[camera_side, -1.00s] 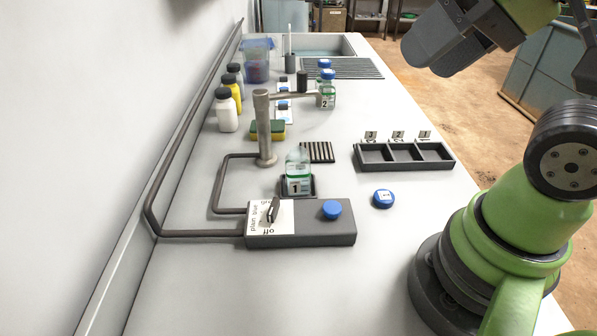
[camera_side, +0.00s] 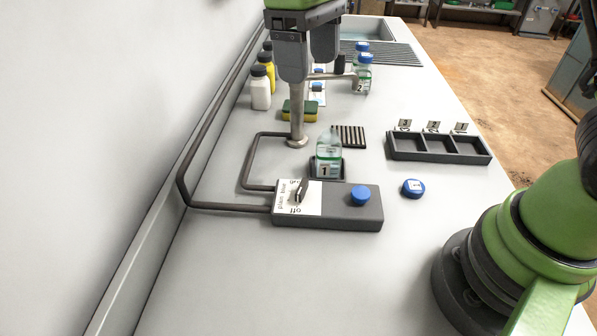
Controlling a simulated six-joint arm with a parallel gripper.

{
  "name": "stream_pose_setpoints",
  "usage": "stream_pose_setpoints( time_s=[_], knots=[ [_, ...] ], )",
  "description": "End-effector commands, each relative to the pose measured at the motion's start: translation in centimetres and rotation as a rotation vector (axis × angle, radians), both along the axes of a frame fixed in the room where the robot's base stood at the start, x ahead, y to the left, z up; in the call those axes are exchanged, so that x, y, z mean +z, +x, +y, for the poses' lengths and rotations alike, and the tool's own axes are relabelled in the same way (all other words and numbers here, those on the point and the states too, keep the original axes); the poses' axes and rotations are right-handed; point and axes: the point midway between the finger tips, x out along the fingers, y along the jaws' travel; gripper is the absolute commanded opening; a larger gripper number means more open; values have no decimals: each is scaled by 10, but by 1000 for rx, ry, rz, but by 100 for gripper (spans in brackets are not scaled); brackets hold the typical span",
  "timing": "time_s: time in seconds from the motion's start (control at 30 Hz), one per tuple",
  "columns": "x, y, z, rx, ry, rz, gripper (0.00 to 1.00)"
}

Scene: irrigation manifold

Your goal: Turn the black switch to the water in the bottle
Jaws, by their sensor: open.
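The black switch (camera_side: 301,190) is a small lever on the white label of a dark grey box (camera_side: 345,216). An uncapped clear bottle (camera_side: 328,148) marked 1 stands upright in a dark holder behind the box, next to the metal tap post (camera_side: 297,118). My gripper (camera_side: 308,68) is open and empty, pointing down at the top of the view. It is well above the switch and hides part of the tap top and the things behind.
A blue knob (camera_side: 361,195) sits on the box, and a blue cap (camera_side: 413,187) lies to its right. Dark pipes (camera_side: 228,206) run left from the box. A black three-slot tray (camera_side: 438,148) stands right. Bottle 2 (camera_side: 364,78) stands behind. The front counter is clear.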

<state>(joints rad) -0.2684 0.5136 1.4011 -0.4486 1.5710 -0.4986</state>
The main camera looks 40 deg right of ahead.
Motion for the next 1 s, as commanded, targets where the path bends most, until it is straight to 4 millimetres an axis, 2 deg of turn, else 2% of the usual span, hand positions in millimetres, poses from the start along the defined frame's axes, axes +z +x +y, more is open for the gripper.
stream_pose_setpoints(
  time_s=[0.03, 0.1, 0.3, 0.4, 0.67, 1.0],
  knots=[
    [-18, 9, 8, 39, -23, 48, 70],
    [-41, 17, 17, 89, -52, 105, 70],
    [-94, 27, 36, 192, -115, 226, 70],
    [-109, 27, 40, 216, -130, 256, 70],
    [-128, 23, 39, 230, -139, 276, 70],
    [-180, 3, 28, 228, -136, 276, 70]
  ],
)
